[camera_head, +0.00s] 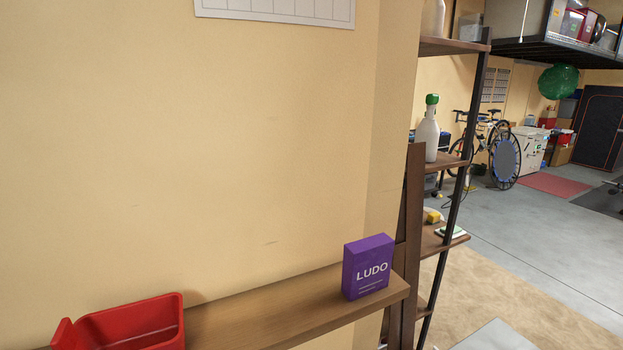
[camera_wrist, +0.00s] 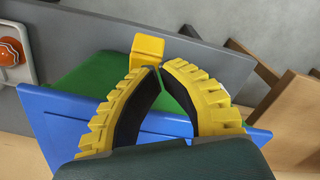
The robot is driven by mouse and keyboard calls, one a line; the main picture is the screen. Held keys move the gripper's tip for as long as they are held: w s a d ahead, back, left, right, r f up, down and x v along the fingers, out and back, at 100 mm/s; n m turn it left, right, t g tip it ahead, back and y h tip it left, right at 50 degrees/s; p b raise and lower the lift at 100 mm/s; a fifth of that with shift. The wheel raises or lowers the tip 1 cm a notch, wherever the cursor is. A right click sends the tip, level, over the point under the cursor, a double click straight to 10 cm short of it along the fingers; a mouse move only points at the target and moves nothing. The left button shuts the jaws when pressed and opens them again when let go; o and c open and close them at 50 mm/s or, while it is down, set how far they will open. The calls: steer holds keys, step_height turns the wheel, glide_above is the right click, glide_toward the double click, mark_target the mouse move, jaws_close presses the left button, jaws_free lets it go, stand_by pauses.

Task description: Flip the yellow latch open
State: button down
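In the wrist view, a small yellow block-shaped piece (camera_wrist: 147,49), which looks like the yellow latch, stands just beyond my fingertips, slightly left of them. My gripper (camera_wrist: 162,67) has two yellow, ribbed fingers with dark inner pads. The fingers bow outward and their tips come together, with nothing seen between them. The tips overlap the lower right of the yellow piece in the picture; I cannot tell whether they touch it. The latch's base and hinge are hidden. Neither the latch nor my gripper shows in the head view.
The wrist view shows a blue panel (camera_wrist: 60,108), a green surface (camera_wrist: 85,82), a grey board (camera_wrist: 100,30), an orange-red knob (camera_wrist: 10,52) and wooden pieces (camera_wrist: 290,115). The head view shows a wooden shelf (camera_head: 240,312) with a red bin (camera_head: 130,325) and purple LUDO box (camera_head: 368,267).

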steer(key=shift+f+b, duration=0.8)
steer(key=shift+f, duration=0.45)
steer(key=shift+r, duration=0.1)
step_height(320, 180, up, 8)
steer(key=p, duration=0.8)
steer(key=shift+p, duration=0.3)
